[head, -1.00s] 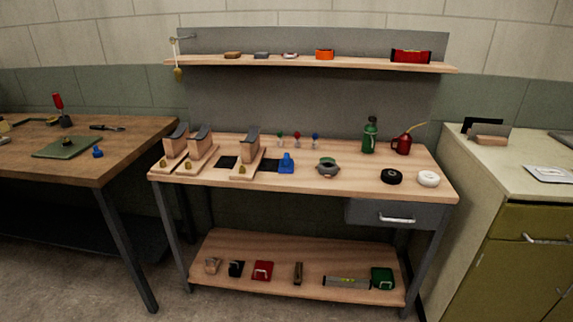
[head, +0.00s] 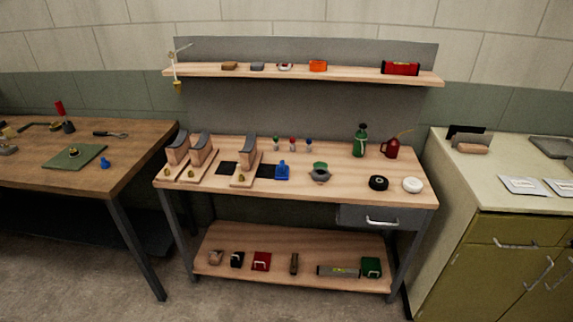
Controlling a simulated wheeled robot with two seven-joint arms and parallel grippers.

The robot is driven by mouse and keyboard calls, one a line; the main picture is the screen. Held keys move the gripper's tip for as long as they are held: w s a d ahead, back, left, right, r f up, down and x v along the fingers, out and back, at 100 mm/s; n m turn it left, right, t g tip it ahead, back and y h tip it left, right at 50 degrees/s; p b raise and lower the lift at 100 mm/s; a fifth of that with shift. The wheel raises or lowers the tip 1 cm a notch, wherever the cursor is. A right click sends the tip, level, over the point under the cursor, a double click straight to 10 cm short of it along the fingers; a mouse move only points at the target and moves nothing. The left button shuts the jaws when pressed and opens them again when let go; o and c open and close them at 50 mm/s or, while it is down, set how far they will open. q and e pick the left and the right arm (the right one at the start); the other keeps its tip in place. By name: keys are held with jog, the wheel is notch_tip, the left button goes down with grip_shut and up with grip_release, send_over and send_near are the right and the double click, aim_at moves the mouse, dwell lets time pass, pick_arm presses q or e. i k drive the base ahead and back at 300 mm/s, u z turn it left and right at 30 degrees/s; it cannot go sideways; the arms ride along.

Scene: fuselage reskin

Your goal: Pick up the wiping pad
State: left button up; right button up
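I cannot tell for sure which thing is the wiping pad. Small block-like items lie on the upper shelf: a brown one (head: 229,66), a grey one (head: 257,67), a white and red one (head: 285,67) and an orange one (head: 318,66). On the lower shelf, a tan item (head: 216,257), a black one (head: 237,260) and a red one (head: 261,261) stand at the left. A pinkish-tan block (head: 473,148) lies on the right cabinet. Neither of my grippers is in view.
The middle workbench (head: 330,190) holds wooden stands, a blue item (head: 282,171), a green bottle (head: 360,141), a red oil can (head: 391,148) and black (head: 378,183) and white (head: 412,185) rolls. A brown table (head: 40,176) stands left, an olive cabinet (head: 500,260) right. Floor shows in front.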

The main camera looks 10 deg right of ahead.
aim_at(282, 170)
jog(key=z, duration=1.5)
jog(key=i, duration=2.1)
jog(key=u, duration=3.3)
